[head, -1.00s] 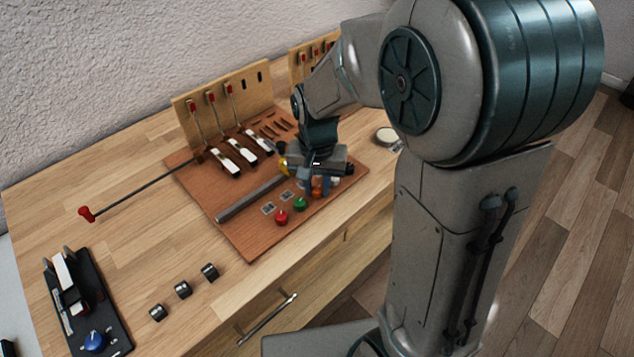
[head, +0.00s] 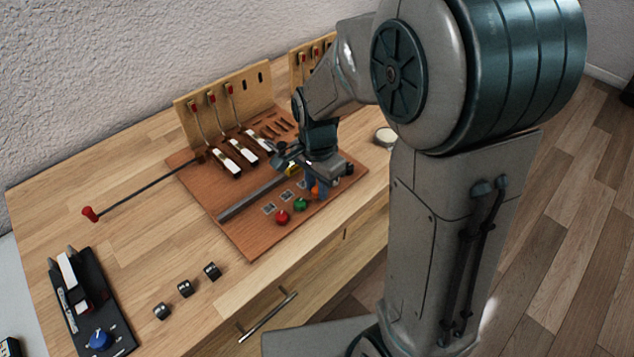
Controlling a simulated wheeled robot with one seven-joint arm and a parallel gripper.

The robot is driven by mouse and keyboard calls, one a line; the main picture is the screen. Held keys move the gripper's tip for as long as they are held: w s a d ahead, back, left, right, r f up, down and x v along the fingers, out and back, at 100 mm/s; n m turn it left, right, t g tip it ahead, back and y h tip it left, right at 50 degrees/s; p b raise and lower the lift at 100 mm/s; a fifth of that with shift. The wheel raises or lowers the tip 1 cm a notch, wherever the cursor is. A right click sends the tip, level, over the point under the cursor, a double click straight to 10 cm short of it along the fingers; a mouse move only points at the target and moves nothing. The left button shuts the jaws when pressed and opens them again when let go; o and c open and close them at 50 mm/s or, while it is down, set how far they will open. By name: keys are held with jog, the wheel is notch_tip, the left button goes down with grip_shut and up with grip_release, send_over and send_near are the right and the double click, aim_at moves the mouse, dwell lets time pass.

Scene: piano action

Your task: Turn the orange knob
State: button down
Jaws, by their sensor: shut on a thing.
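The orange knob (head: 314,192) is on the front right of the brown board (head: 240,231), to the right of the green knob (head: 300,204) and the red knob (head: 282,217). My gripper (head: 316,186) points down over it and is shut on it. The fingers and the gripper body hide most of the orange knob, so its turn angle cannot be read.
Piano hammers (head: 222,160) and an upright wooden panel (head: 187,107) stand at the back of the board. A grey bar (head: 245,200) lies behind the knobs. A red-tipped rod (head: 140,191) sticks out left. A black device with a blue knob (head: 99,339) sits front left.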

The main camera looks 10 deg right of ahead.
aim_at(317, 189)
jog(key=shift+w+r, duration=0.1)
dwell(0.3)
jog(key=c, duration=1.2)
grip_release()
notch_tip(317, 189, up, 14)
jog(key=shift+p, duration=0.4)
jog(key=s+d+f+n+t, duration=0.1)
jog(key=s+d+n, duration=0.2)
jog(key=s+n, duration=0.2)
jog(key=s+d+f+n+t, duration=0.1)
jog(key=s+d+n, duration=0.3)
jog(key=s, duration=0.3)
jog(key=shift+s+f+n+t+p, duration=0.35)
jog(key=shift+s+f+n+t, duration=0.05)
jog(key=shift+n, duration=0.3)
